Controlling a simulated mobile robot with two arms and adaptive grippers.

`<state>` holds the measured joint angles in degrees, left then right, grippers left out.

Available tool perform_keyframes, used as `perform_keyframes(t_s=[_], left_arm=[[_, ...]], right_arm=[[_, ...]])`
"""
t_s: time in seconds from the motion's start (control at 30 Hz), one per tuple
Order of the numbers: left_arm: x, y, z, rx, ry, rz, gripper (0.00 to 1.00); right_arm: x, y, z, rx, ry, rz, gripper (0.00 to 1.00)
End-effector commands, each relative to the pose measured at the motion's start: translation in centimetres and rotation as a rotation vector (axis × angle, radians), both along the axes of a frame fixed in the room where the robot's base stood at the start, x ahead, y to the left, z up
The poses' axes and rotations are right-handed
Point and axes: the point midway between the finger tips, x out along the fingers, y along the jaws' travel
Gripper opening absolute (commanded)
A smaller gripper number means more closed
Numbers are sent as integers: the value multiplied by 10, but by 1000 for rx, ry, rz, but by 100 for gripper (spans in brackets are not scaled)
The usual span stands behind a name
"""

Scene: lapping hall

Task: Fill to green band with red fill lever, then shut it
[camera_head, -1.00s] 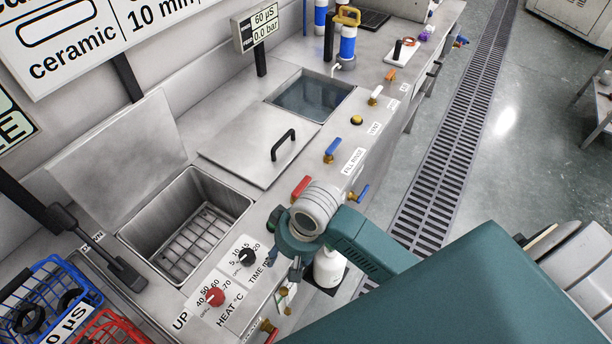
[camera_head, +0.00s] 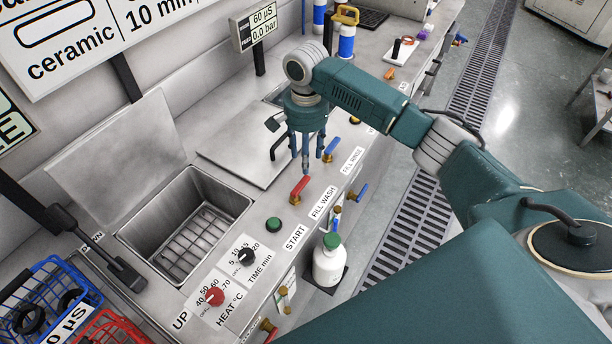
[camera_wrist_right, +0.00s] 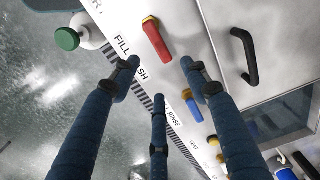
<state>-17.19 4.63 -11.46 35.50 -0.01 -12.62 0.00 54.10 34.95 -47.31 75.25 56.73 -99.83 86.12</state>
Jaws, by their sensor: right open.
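The red fill lever (camera_head: 299,188) sits on the bench front beside the label FILL WASH, and it also shows in the wrist view (camera_wrist_right: 157,40). The open wash tank (camera_head: 150,236) stands to its left, with a wire grate on its floor; I see no clear water in it. I cannot make out a green band. My right gripper (camera_head: 305,155) points down just above and behind the red lever. In the wrist view its three fingers (camera_wrist_right: 159,80) are spread and empty, with the lever beyond them. My left gripper is not in view.
A blue lever (camera_head: 330,149) stands close to the right gripper, by the FILL RINSE label. A steel lid with a black handle (camera_head: 235,155) lies behind. A green START button (camera_head: 273,225), two knobs and a white bottle (camera_head: 328,262) are nearer. Baskets (camera_head: 40,300) stand lower left.

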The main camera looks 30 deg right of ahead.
Motion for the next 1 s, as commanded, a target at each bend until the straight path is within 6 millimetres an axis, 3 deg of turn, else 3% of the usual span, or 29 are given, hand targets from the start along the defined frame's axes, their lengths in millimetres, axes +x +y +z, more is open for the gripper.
perform_keyframes(t_s=[0.3,0.5,0.9,1.0], left_arm=[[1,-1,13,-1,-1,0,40],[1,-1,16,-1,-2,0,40],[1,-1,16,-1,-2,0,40],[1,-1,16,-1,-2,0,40]], right_arm=[[-2,0,-59,-2,3,3,46],[-1,0,-86,-1,2,3,46],[-1,0,-94,-1,-1,5,46],[-1,0,-94,-1,-1,5,26]])
